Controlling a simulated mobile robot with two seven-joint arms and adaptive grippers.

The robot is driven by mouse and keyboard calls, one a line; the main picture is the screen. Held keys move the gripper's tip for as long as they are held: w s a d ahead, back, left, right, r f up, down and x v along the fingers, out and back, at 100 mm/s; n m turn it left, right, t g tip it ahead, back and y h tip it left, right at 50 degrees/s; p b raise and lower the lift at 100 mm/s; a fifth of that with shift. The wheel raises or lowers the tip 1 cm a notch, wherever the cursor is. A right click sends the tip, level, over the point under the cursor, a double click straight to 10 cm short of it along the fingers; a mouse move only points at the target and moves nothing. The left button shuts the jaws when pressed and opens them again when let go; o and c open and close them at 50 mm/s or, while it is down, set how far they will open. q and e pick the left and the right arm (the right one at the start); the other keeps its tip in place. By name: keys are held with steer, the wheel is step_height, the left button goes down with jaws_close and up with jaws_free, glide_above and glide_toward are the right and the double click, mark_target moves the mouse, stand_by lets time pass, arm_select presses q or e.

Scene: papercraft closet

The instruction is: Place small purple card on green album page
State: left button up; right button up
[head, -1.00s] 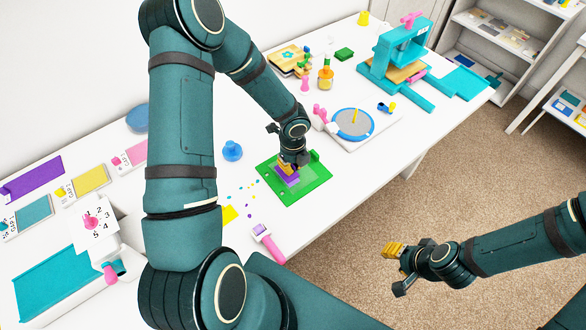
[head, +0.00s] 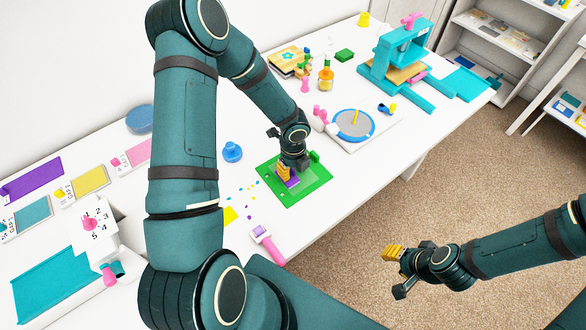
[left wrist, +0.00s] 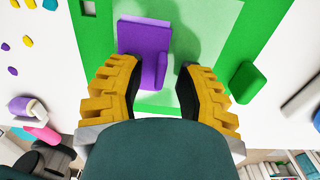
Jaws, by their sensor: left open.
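The small purple card (left wrist: 146,48) lies over the left part of the paler green panel on the green album page (left wrist: 254,40) in the left wrist view. My left gripper (left wrist: 156,70) is open, its yellow fingers apart at the card's near end. The left finger is close beside the card, and clear space separates the card from the right finger; I cannot tell whether anything touches. In the head view my left gripper (head: 289,173) hides part of the purple card (head: 292,183) above the green album page (head: 319,184). My right gripper (head: 394,252) hangs over the carpet, away from the table.
A pink-handled tool (head: 266,241) and a yellow piece (head: 230,215) lie near the page, with small scattered dots. A blue knob (head: 232,151) stands to its left. A round blue-rimmed turntable (head: 354,124) and a teal press (head: 398,55) stand farther right.

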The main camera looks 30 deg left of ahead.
mark_target(293, 169)
arm_select(q)
step_height(293, 169, up, 11)
steer(key=p, duration=0.2)
steer(key=s+d+f+n+h, duration=0.1)
steer(key=s+d+f+n, duration=0.1)
steer(key=d+n, duration=0.3)
steer(key=s+d+f+n+h, duration=0.2)
steer(key=d+n, duration=0.3)
steer(key=n, duration=0.1)
steer(key=s+d+f+n+t+h, duration=0.1)
steer(key=s+d+f+n, duration=0.1)
steer(key=d+n, duration=0.3)
steer(key=shift+s+d+f+h+p, duration=0.1)
steer(key=shift+s+d+h+p, duration=0.25)
steer(key=shift+s, duration=0.2)
steer(key=n, duration=0.2)
steer(key=s+f+n, duration=0.1)
steer(key=n, duration=0.1)
steer(key=s+n+t, duration=0.1)
steer(key=shift+d+f+n, duration=0.3)
steer(key=shift+d+n, duration=0.05)
steer(key=shift+n, duration=0.05)
steer(key=n, duration=0.1)
steer(key=n+y, duration=0.1)
steer(key=shift+s+a+f+n, duration=0.2)
steer(key=shift+s+f+n, duration=0.2)
